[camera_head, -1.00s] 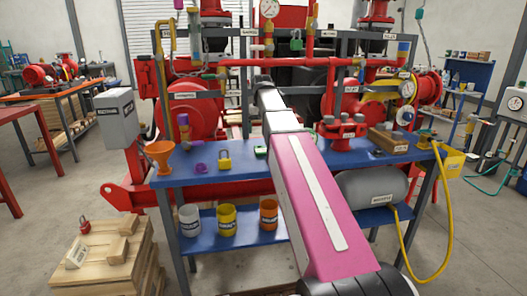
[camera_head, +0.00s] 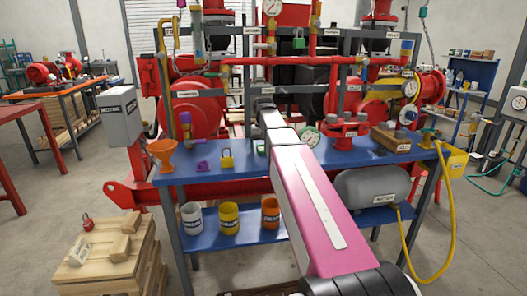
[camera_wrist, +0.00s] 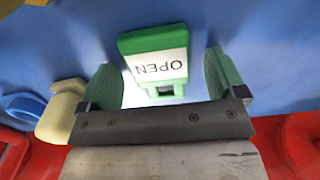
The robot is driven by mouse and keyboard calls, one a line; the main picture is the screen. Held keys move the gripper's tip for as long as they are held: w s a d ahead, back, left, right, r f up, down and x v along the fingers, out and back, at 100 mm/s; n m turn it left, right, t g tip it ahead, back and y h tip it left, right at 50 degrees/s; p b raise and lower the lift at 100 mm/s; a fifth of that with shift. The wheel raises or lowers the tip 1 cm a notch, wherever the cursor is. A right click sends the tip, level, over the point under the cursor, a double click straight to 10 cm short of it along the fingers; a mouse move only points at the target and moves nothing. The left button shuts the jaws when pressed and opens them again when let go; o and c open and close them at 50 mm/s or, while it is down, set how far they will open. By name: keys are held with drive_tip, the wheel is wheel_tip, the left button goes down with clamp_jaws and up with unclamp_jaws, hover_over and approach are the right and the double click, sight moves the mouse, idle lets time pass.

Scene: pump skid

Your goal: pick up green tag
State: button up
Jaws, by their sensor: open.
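The green tag (camera_wrist: 155,62) with a white label reading OPEN lies on the blue table top in the wrist view. The label appears upside down. My gripper (camera_wrist: 163,82) is open, with one green fingertip pad on each side of the tag and a gap on both sides. The tag's lower end points toward the gripper's palm. In the head view a small part of the green tag (camera_head: 261,149) shows just left of my arm. My arm hides the gripper there.
On the blue table (camera_head: 205,174) a yellow padlock (camera_head: 227,159), a purple piece (camera_head: 203,165) and an orange funnel (camera_head: 161,155) stand left of the tag. A round gauge (camera_head: 308,137) and red valve part (camera_head: 343,133) stand right. Red pipework rises behind.

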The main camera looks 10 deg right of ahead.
sight(262, 149)
drive_tip(key=c, duration=1)
drive_tip(key=shift+r, duration=0.15)
drive_tip(key=shift+r, duration=0.45)
drive_tip(key=r, duration=0.3)
drive_tip(key=shift+s+a+r, duration=0.25)
drive_tip(key=shift+a, duration=0.1)
drive_tip(key=s+a+r, duration=0.2)
drive_tip(key=a, duration=0.1)
drive_tip(key=s+a+r, duration=0.2)
drive_tip(key=a, duration=0.1)
drive_tip(key=s+a+r, duration=0.2)
drive_tip(key=a, duration=0.1)
drive_tip(key=shift+r, duration=0.2)
